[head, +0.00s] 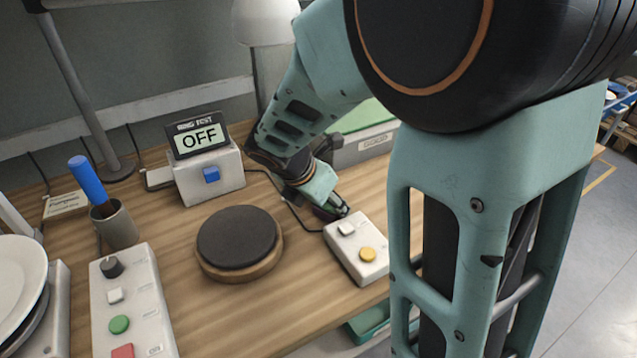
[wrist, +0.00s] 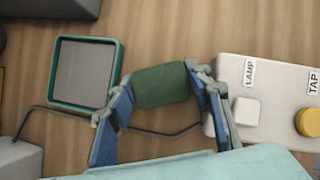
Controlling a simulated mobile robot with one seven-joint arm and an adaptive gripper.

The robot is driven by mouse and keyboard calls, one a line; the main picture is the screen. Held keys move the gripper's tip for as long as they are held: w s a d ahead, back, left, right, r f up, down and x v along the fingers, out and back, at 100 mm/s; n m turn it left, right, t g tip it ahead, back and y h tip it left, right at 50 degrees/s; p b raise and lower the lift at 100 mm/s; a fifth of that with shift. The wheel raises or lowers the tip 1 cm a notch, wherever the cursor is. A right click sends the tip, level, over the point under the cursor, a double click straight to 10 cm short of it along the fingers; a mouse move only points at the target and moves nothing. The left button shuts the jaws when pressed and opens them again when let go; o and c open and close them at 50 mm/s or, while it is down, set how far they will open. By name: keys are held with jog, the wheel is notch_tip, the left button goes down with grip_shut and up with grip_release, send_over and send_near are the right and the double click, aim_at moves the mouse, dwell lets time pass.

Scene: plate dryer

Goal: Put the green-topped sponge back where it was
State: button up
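The green-topped sponge (wrist: 160,85) lies between the two fingertips of my gripper (wrist: 162,82) in the wrist view. Both fingertips appear to touch its sides, so my gripper looks shut on it. The wrist view does not clearly show its height over the table. In the head view my gripper (head: 336,210) is low over the wooden table, just behind the white box with a white and a yellow button (head: 357,262); I cannot make out the sponge there. A square green-rimmed tray with a grey inside (wrist: 85,72) is left of the sponge in the wrist view and looks empty.
The LAMP and TAP button box (wrist: 270,75) is close to my right finger. A dark round pad on a wooden base (head: 238,240), an OFF display box (head: 208,165), a cup with a blue-handled tool (head: 114,224) and a control panel (head: 130,300) stand left. A dark cable (wrist: 60,112) crosses the table.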

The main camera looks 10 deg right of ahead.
jog(key=shift+a+r+p, duration=0.1)
jog(key=shift+r+p, duration=0.25)
jog(key=shift+r, duration=0.1)
jog(key=p+v, duration=0.9)
jog(key=v, duration=0.2)
jog(key=shift+s+r, duration=0.15)
jog(key=shift+a, duration=0.1)
